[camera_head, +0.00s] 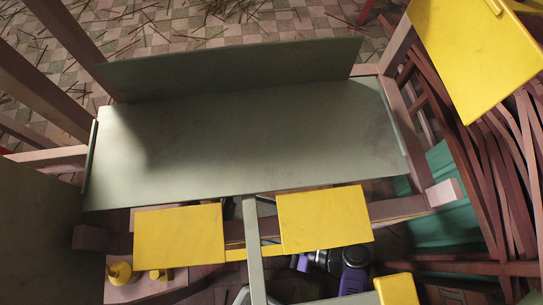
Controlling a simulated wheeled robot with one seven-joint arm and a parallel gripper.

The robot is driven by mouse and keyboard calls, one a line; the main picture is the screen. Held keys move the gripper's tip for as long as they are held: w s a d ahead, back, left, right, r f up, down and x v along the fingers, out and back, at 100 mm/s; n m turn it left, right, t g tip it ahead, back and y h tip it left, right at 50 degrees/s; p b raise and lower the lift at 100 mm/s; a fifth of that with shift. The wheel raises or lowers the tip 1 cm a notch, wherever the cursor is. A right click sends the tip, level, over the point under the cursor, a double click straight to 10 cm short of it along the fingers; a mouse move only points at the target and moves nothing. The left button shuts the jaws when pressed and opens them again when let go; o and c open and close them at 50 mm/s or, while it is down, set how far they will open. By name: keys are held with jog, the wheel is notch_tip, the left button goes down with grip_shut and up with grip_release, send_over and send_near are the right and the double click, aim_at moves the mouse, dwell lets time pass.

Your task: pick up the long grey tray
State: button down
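The long grey tray (255,145) is a wide grey-green sheet with a raised panel (230,67) along its far side. It fills the middle of the head view and rests across a brown wooden frame. Purple and black parts, probably links of my arm, show low in the view, partly covered by a yellow panel. I cannot make out my gripper or its fingers, so where it is relative to the tray does not show.
Two yellow panels (180,235) (325,219) sit in front of the tray, with a grey bar (253,250) between them. A larger yellow panel (480,60) is at upper right, near stacked brown slats (490,170). Thin sticks litter the checkered floor (200,28) behind.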

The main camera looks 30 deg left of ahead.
notch_tip(320, 180, up, 18)
jog(key=p, duration=0.8)
